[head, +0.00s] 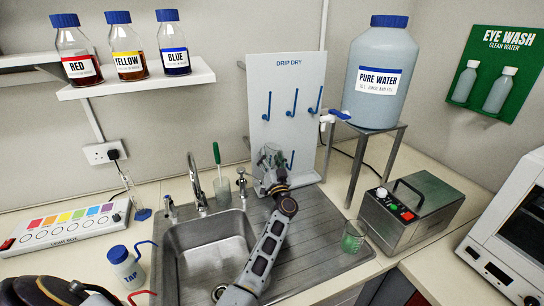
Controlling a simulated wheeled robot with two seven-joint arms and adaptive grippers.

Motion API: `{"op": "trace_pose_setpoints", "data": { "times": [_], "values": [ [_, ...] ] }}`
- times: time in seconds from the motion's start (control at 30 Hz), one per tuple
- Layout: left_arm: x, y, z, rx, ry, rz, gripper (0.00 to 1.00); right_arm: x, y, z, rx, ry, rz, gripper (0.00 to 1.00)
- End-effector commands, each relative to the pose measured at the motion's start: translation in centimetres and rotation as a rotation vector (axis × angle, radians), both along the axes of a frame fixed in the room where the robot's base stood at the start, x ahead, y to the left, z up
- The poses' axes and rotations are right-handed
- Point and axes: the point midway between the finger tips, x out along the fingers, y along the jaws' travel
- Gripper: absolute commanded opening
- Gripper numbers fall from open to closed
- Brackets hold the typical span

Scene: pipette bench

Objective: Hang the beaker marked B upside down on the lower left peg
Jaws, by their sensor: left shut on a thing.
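The white drip-dry board (293,78) stands behind the sink, with blue pegs in an upper row and a lower one (291,160) showing. My left gripper (272,178) is in front of the board's lower left part, shut on a clear glass beaker (269,154). The beaker is at the height of the lower pegs. The gripper partly covers it, and I cannot read a mark on it. The lower left peg is hidden behind the beaker and gripper. I cannot tell whether the beaker is on that peg or only in front of it. My right gripper is not in view.
My left arm reaches over the sink (212,245) and its ribbed drainboard (325,240). A beaker with green contents (353,237) stands on the right. The tap (196,185) and a glass with a green brush (221,188) are left of the arm. A pure-water tank (381,50) stands right of the board.

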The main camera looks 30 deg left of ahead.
Motion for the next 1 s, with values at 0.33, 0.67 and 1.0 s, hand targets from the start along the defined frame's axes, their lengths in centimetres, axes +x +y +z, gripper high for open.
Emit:
{"op": "trace_pose_setpoints", "data": {
  "times": [0.33,0.67,1.0],
  "values": [
    [-0.04,0.21,-0.55,0.001,0.0,0.0,0.33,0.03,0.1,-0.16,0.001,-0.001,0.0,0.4],
    [-0.04,0.21,-0.54,0.001,-0.001,0.0,0.33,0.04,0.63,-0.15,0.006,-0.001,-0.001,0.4],
    [-0.05,0.19,-0.54,0.001,-0.001,0.0,0.93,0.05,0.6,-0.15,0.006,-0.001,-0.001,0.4]
  ]
}}
